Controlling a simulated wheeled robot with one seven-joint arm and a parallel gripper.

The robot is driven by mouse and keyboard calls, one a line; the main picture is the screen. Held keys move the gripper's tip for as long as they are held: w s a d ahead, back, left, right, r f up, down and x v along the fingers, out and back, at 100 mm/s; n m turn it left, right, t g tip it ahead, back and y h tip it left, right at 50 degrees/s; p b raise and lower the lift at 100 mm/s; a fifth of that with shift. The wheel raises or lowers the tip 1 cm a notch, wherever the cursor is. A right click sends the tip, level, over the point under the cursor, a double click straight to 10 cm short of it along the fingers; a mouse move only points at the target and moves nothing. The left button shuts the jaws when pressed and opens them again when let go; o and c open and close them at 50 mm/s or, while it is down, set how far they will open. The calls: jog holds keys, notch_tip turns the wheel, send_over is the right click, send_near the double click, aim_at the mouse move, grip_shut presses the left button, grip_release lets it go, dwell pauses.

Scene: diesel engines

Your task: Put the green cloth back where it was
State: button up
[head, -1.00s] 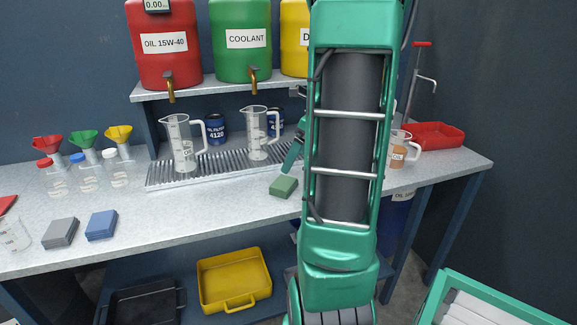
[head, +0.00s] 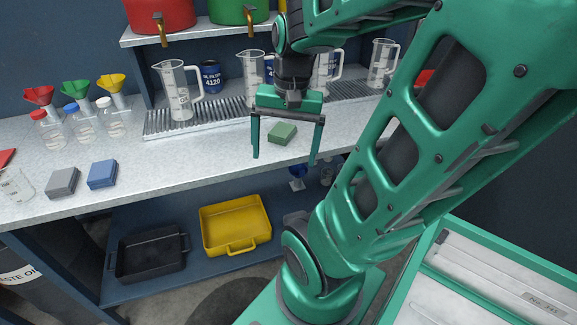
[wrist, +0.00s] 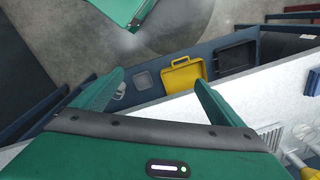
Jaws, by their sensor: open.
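The green cloth (head: 282,133) is a small folded block lying on the grey bench top (head: 215,148), in front of the ribbed drip tray. My gripper (head: 284,158) is open and empty, with its two fingers pointing down on either side of the cloth in the head view. I cannot tell from this view how far it is in front of or above the cloth. In the wrist view my gripper (wrist: 160,80) shows its fingers spread, with the floor and lower shelf beyond them; the cloth is not visible there.
A blue cloth (head: 102,173) and a grey cloth (head: 62,182) lie at the left of the bench. Clear jugs (head: 180,95) stand on the drip tray (head: 160,122). A yellow tray (head: 236,222) and a black tray (head: 150,255) are on the lower shelf.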

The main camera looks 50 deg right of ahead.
jog(key=s+a+n, duration=0.1)
jog(key=s+n, duration=0.2)
jog(key=s+a+f+n, duration=0.1)
jog(key=n, duration=0.1)
jog(key=shift+s+a+g, duration=0.3)
jog(key=shift+a+g, duration=0.05)
jog(key=shift+g, duration=0.05)
dwell(0.8)
